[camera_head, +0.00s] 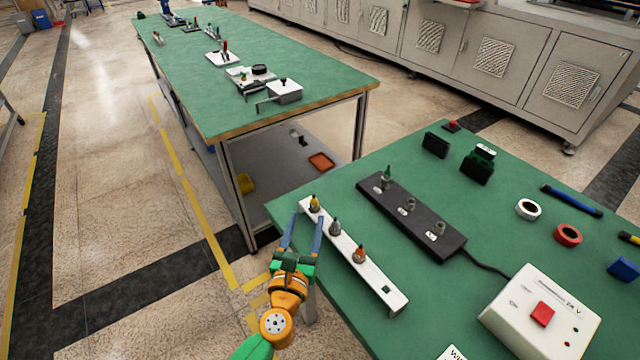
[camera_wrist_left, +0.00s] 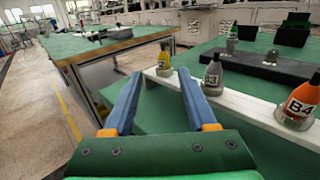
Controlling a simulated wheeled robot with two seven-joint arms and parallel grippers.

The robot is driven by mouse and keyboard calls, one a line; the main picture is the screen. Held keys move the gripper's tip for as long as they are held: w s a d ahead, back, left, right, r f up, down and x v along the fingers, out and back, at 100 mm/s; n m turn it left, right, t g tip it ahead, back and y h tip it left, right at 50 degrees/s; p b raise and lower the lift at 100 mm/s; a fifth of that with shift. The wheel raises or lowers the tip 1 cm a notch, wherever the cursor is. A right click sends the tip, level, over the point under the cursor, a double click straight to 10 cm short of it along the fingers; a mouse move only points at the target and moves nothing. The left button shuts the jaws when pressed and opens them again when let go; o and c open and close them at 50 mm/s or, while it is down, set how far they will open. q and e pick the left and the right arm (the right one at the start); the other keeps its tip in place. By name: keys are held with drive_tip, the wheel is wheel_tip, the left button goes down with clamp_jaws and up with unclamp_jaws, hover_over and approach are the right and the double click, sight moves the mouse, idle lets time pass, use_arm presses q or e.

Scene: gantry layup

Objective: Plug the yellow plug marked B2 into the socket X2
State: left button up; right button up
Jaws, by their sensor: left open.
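The yellow plug (camera_head: 314,202) stands upright at the far end of a white rail (camera_head: 378,284); its marking is not readable. It also shows in the left wrist view (camera_wrist_left: 164,60), ahead of and between the fingertips. A grey plug (camera_head: 335,227) marked B3 and an orange plug (camera_head: 359,254) marked B4 stand on the same rail. My left gripper (camera_head: 307,216) is open and empty, just short of the yellow plug. A black socket block (camera_head: 420,218) holds a green plug (camera_head: 386,177) at its far end; the middle socket (camera_head: 410,204) and near socket (camera_head: 438,229) look empty. Socket labels are too small to read.
A cable runs from the block to a white power box (camera_head: 540,312) with a red button. Black and green blocks, tape rolls (camera_head: 568,235) and a blue tool lie on the right of the green table (camera_head: 350,186). Another green table (camera_head: 300,75) stands behind.

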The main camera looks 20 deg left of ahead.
sight(313, 204)
use_arm(q)
drive_tip(key=shift+w+r, duration=0.15)
drive_tip(key=shift+w, duration=0.1)
drive_tip(key=shift+w+r, duration=0.25)
drive_tip(key=shift+w, duration=0.05)
drive_tip(key=w, duration=0.2)
drive_tip(key=shift+w+d+r, duration=0.1)
drive_tip(key=shift+w+r, duration=0.2)
drive_tip(key=shift+r, duration=0.05)
drive_tip(key=w, duration=0.2)
drive_tip(key=shift+w+f, duration=0.35)
drive_tip(key=shift+s+r, duration=0.1)
drive_tip(key=shift+s, duration=0.1)
drive_tip(key=shift+c, duration=1.3)
clamp_jaws()
use_arm(e)
drive_tip(key=shift+s+r, duration=0.15)
drive_tip(key=shift+s, duration=0.45)
